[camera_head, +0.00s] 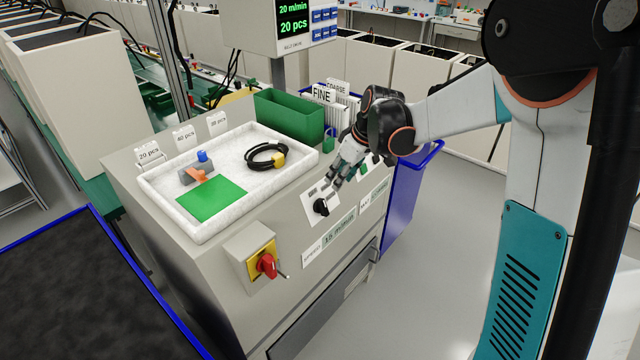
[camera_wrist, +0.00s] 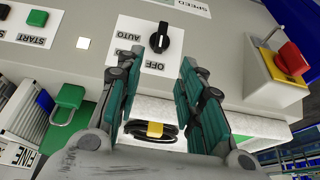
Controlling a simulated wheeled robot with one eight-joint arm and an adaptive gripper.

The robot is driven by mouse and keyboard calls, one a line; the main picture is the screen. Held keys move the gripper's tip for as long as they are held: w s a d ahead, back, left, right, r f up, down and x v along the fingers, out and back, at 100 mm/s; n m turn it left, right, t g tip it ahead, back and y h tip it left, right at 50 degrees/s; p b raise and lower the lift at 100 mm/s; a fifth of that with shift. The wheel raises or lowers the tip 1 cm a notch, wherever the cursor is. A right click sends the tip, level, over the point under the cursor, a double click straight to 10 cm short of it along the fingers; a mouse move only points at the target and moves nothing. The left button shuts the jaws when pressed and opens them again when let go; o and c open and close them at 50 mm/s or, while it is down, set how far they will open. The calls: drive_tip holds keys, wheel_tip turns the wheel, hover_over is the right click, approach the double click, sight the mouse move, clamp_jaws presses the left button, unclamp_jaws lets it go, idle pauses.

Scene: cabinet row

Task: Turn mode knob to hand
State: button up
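The black mode knob (camera_head: 321,206) sits on a white plate on the sloped front of the grey cabinet. My gripper (camera_head: 338,178) is above the knob in the head view, near the panel. In the wrist view my gripper (camera_wrist: 160,66) is open and empty, its teal-padded fingers on either side of the line to the knob, apart from it.
A red switch (camera_head: 267,264) on a yellow plate juts out left of the knob. A white tray (camera_head: 160,185) holds a black cable coil (camera_head: 262,156) and small parts. A green START button (camera_wrist: 37,18) and a green padlock (camera_wrist: 68,100) lie on the knob's other side.

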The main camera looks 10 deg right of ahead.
sight(324, 203)
drive_tip(key=b+x, duration=0.4)
drive_tip(key=x, duration=0.9)
drive_tip(key=shift+a+f, duration=0.1)
drive_tip(key=shift+f, duration=0.2)
clamp_jaws()
